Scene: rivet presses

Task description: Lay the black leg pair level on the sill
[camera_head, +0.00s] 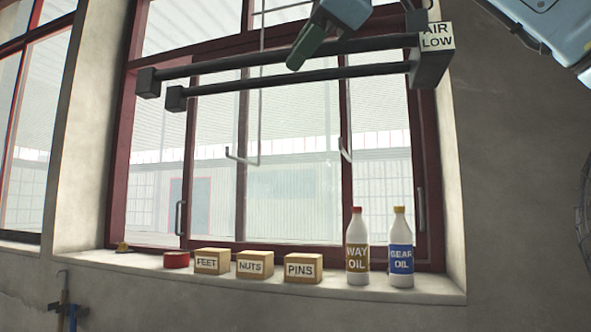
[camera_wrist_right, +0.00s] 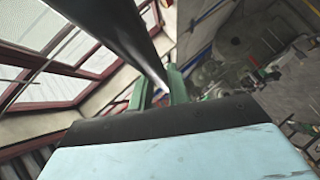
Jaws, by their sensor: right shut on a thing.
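The black leg pair (camera_head: 230,62) is two long dark bars with square feet at the left. They meet a dark block at the right that shows a white "AIR LOW" label (camera_head: 437,36). The pair hangs high in front of the window, well above the sill (camera_head: 435,287), tilted with its left end lower. In the right wrist view the bar (camera_wrist_right: 115,32) runs down to the green fingers (camera_wrist_right: 160,88). My left gripper is not in view.
On the sill stand a red tin (camera_head: 176,260), boxes marked FEET (camera_head: 212,261), NUTS (camera_head: 255,265) and PINS (camera_head: 303,268), a WAY OIL bottle (camera_head: 357,250) and a GEAR OIL bottle (camera_head: 401,252). A small brass-coloured piece (camera_head: 122,247) lies far left. Window handles stand behind.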

